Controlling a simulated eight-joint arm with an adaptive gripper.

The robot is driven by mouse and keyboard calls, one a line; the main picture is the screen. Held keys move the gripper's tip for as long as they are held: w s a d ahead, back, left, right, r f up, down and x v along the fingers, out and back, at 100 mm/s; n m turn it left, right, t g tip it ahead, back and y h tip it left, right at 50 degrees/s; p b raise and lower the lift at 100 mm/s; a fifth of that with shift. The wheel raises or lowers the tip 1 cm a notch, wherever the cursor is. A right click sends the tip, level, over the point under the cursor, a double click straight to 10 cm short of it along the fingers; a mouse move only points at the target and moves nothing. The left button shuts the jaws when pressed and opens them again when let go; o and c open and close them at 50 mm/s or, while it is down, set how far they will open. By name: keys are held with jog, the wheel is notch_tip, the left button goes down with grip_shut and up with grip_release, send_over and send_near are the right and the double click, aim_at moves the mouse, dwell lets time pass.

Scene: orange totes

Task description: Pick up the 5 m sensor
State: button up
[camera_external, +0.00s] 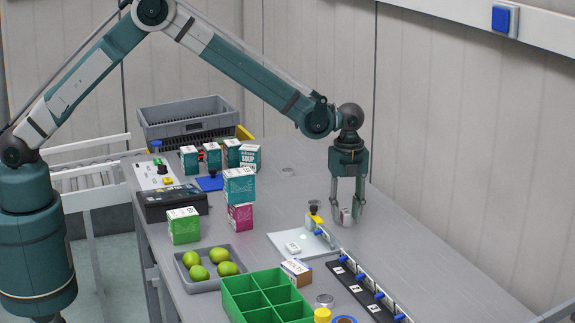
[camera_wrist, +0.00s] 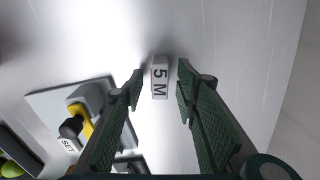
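The 5 m sensor is a small white block marked "5 M" (camera_wrist: 160,82), standing on the bare grey table in the wrist view. It also shows as a small whitish block (camera_external: 346,216) low between my fingers in the external view. My gripper (camera_external: 347,212) points down with one finger on each side of the block. In the wrist view, my gripper (camera_wrist: 160,80) is open, with a narrow gap between each fingertip and the block. The block's lower part is hard to see.
A pale plate (camera_external: 285,240) with a yellow, black-knobbed fixture (camera_external: 315,221) and a white block (camera_external: 293,248) lies just left. A black rail with blue clips (camera_external: 350,283) lies in front. Cartons, limes and a green divided bin (camera_external: 235,284) are farther left. Table to the right is clear.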

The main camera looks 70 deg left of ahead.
aim_at(346, 212)
jog(key=c, duration=0.9)
jog(key=shift+r, duration=0.1)
jog(key=shift+c, duration=0.2)
jog(key=shift+r, duration=4.9)
